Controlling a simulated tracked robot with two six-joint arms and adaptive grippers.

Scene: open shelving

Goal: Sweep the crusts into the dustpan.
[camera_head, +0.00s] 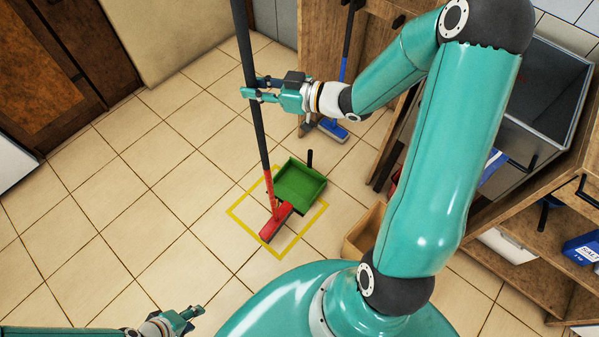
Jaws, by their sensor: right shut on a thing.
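A broom with a dark handle (254,110) and a red head (276,221) stands tilted on the tiled floor. My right gripper (262,90) is shut on the broom's handle. A green dustpan (299,184) lies on the floor right behind the broom head, with its dark handle pointing away. The broom head is at or very near the dustpan's front edge; I cannot tell whether they touch. No crusts are visible to me; the broom head may hide some. My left gripper (190,318) is low at the bottom left, away from everything, and its fingers look apart.
A yellow outlined square (238,218) marks the floor around the broom head and part of the dustpan. A blue mop (333,129) leans by the wooden cabinet at the back. Wooden shelving (515,200) with bins stands at the right. The floor at the left is clear.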

